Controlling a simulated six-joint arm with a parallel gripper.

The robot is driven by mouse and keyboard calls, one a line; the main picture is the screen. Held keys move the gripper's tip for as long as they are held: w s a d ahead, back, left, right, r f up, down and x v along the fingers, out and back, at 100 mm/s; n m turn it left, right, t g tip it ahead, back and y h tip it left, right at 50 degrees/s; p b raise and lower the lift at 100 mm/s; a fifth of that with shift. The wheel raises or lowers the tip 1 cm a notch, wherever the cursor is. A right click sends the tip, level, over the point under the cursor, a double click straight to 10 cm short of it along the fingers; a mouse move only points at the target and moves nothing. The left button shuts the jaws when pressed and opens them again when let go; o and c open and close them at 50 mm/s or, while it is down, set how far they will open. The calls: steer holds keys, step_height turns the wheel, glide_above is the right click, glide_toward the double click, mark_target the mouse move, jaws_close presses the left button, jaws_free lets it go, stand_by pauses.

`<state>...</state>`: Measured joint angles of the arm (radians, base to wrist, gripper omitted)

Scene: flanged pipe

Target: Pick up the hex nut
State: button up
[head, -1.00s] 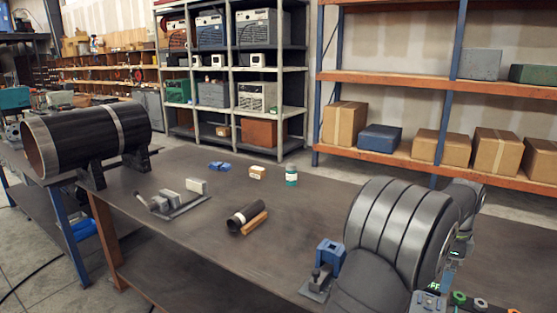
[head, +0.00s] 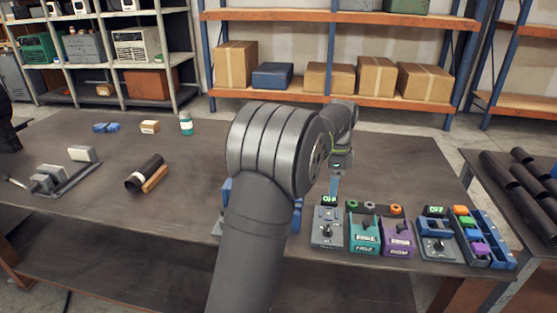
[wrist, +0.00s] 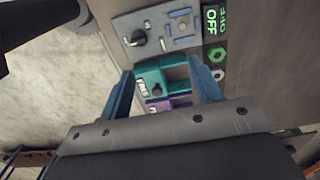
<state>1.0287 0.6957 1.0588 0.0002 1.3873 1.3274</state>
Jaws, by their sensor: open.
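Small ring-shaped nuts lie in a row behind the coloured boxes in the head view: a green nut (head: 352,204), a grey nut (head: 369,207) and an orange nut (head: 396,210). In the wrist view the green nut (wrist: 217,54) shows a hexagonal outline, with the grey nut (wrist: 218,75) beside it, both right of the fingers. My gripper (wrist: 161,64) is open and empty, its blue fingers apart above the teal box. In the head view my gripper (head: 334,187) points down just behind the first box with a display, left of the nuts.
A grey box with a green OFF display (head: 327,226), a teal box (head: 364,234), a purple box (head: 397,237) and a second display box (head: 436,235) line the bench's front edge. A blue tray (head: 497,243) with coloured blocks stands right. The bench behind the nuts looks clear.

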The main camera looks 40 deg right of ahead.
steer(key=n+g+h, duration=0.1)
steer(key=n+h, duration=0.3)
steer(key=n, duration=0.2)
glide_toward(369, 205)
steer(key=shift+x, duration=4.2)
steer(key=c, duration=1.1)
